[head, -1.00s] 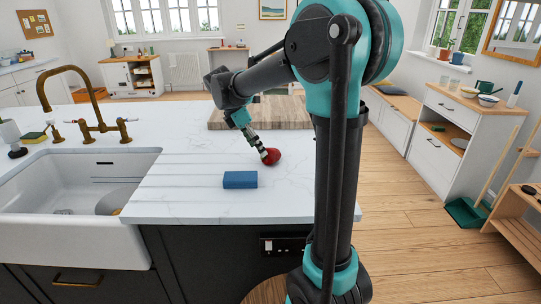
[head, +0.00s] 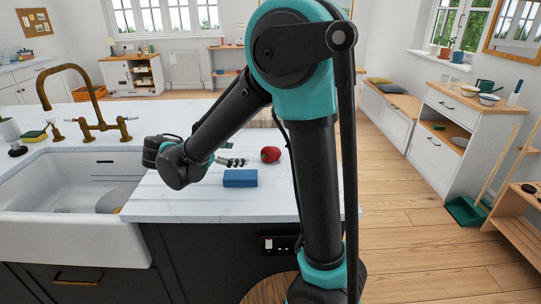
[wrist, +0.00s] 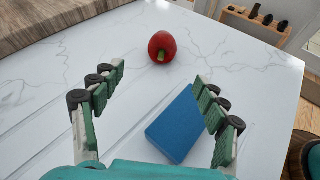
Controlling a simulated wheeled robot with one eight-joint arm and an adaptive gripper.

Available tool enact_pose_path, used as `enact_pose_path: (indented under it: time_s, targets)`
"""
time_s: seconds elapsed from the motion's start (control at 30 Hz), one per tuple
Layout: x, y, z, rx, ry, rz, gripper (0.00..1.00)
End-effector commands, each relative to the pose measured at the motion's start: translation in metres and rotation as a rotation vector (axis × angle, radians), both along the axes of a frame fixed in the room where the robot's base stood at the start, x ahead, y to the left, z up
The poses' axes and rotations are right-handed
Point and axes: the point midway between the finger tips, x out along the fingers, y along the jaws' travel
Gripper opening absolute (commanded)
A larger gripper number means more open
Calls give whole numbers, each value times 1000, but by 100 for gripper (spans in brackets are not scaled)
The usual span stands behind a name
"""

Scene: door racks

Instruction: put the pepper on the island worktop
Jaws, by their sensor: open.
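The red pepper (head: 270,154) rests on the white marble island worktop (head: 180,203). In the wrist view the pepper (wrist: 162,46) lies ahead of my fingertips, its green stem facing me, with a gap between them. My gripper (head: 236,162) is open and empty, low over the worktop to the left of the pepper. In the wrist view its two green-padded fingers (wrist: 160,78) are spread wide. Nothing touches the pepper.
A blue block (head: 240,178) lies on the worktop, just in front of my gripper; in the wrist view it (wrist: 176,128) sits partly behind the right finger. A wooden board (wrist: 50,20) lies beyond. The sink (head: 75,185) is at left.

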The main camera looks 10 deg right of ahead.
Motion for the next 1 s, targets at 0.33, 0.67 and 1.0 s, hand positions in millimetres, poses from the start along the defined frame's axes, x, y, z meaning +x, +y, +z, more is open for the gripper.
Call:
enact_pose_path:
  time_s: [0.33, 0.67, 1.0]
  targets:
    - [30, -55, -25, 0, 2, -4, 74]
    - [40, -76, -35, 0, 2, 0, 74]
    - [55, -112, -51, 0, 2, -1, 74]
